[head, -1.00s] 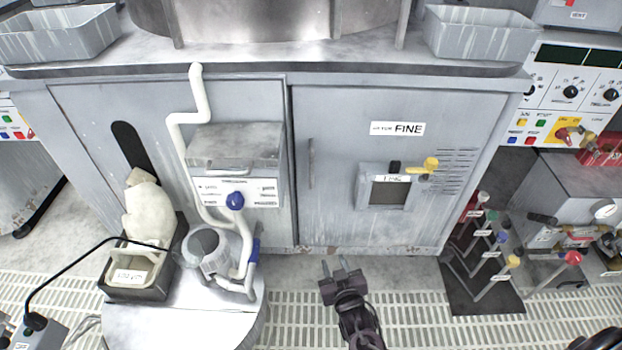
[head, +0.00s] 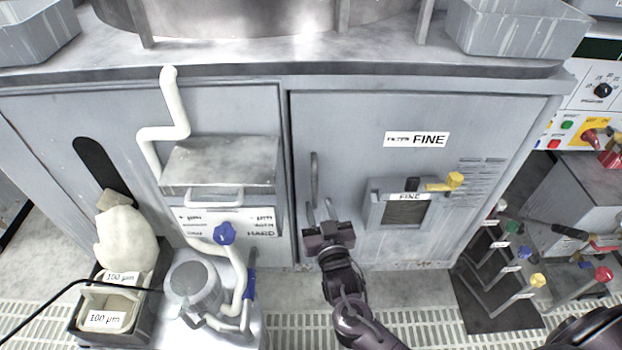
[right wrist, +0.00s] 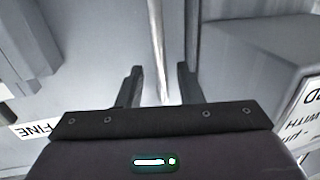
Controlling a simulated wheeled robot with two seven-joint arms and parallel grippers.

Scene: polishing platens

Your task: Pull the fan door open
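The fan door is the grey cabinet door (head: 350,130) on the right half of the cabinet front, with a "FINE" label. It looks closed. Its upright bar handle (head: 314,178) is near its left edge. My right gripper (head: 319,212) is at the lower end of the handle, its fingers pointing at the door. In the right wrist view the handle (right wrist: 156,45) runs down between the two spread fingers (right wrist: 160,72), with space on both sides. The handle's lower end is partly hidden by the gripper. My left gripper is not in view.
A grey box (head: 220,165) with a white pipe (head: 165,130) and blue knob (head: 224,233) projects left of the door. A small window unit with a yellow latch (head: 445,183) is on the door. Several colored-knob levers (head: 537,281) stand at right. Grated floor lies in front.

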